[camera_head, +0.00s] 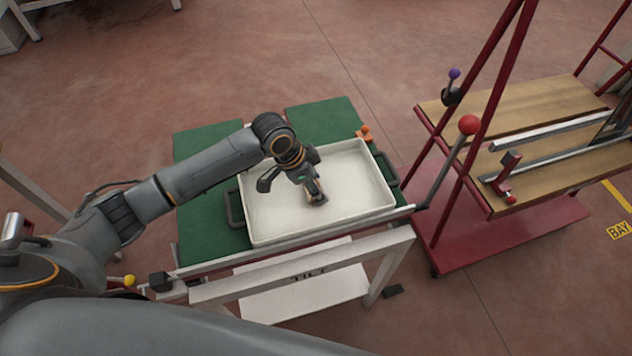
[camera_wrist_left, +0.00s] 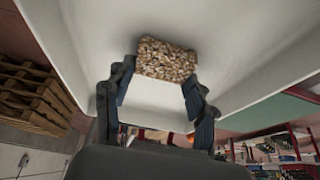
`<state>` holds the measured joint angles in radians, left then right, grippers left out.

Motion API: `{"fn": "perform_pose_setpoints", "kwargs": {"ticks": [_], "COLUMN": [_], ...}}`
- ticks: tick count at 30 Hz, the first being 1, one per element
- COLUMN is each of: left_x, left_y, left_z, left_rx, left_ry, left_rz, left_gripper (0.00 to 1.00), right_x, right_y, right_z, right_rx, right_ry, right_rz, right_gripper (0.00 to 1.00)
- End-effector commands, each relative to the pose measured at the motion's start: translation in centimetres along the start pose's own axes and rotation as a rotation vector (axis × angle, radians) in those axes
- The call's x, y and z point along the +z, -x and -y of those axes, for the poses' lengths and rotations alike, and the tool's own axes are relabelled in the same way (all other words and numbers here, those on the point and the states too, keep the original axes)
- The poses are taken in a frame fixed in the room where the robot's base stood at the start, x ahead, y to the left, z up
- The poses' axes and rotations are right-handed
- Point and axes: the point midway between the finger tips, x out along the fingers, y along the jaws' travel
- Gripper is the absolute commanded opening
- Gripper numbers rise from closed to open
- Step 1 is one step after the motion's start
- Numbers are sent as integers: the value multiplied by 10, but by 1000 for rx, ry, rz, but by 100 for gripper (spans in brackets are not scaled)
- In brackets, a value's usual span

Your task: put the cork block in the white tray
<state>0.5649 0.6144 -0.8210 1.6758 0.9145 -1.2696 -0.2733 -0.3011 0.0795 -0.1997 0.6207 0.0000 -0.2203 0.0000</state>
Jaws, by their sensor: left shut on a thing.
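The white tray (camera_head: 358,182) sits on the green-topped table, with its inside facing up. My left arm reaches in from the left, and my left gripper (camera_head: 315,196) points down inside the tray's outline, near its middle. In the left wrist view, the speckled brown cork block (camera_wrist_left: 167,59) is between the fingertips of my left gripper (camera_wrist_left: 158,82), which is shut on it. The pale tray surface (camera_wrist_left: 235,50) fills the view behind the block. I cannot tell whether the block touches the tray floor. My right gripper is not in view.
The green table top (camera_head: 205,222) shows around the tray. A dark handle (camera_head: 234,209) stands at the tray's left. A red-framed cart with wooden boards (camera_head: 535,105) stands to the right, with a red-knobbed lever (camera_head: 468,125) near the table. Wooden pallets (camera_wrist_left: 35,95) show in the wrist view.

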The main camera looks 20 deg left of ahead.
Motion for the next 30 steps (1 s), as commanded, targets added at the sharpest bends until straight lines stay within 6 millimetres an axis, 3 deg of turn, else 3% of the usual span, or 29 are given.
{"fn": "perform_pose_setpoints", "kwargs": {"ticks": [5, 6, 9, 21, 26, 30], "left_x": [1, 1, 1, 0, 0, 0], "left_y": [-2, -2, -2, 3, 26, 56], "left_z": [0, 0, 0, 0, 1, 1], "left_rx": [0, 0, 0, -1, -3, -4], "left_ry": [0, 0, 0, 0, -2, -2], "left_rz": [0, 0, 0, -1, -2, -2], "left_gripper": [42, 58, 78, 78, 78, 78], "right_x": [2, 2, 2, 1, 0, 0], "right_y": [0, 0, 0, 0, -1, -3], "right_z": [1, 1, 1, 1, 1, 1], "right_rx": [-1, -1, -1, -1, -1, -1], "right_ry": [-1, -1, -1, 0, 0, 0], "right_rz": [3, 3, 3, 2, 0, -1], "right_gripper": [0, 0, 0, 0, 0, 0]}}
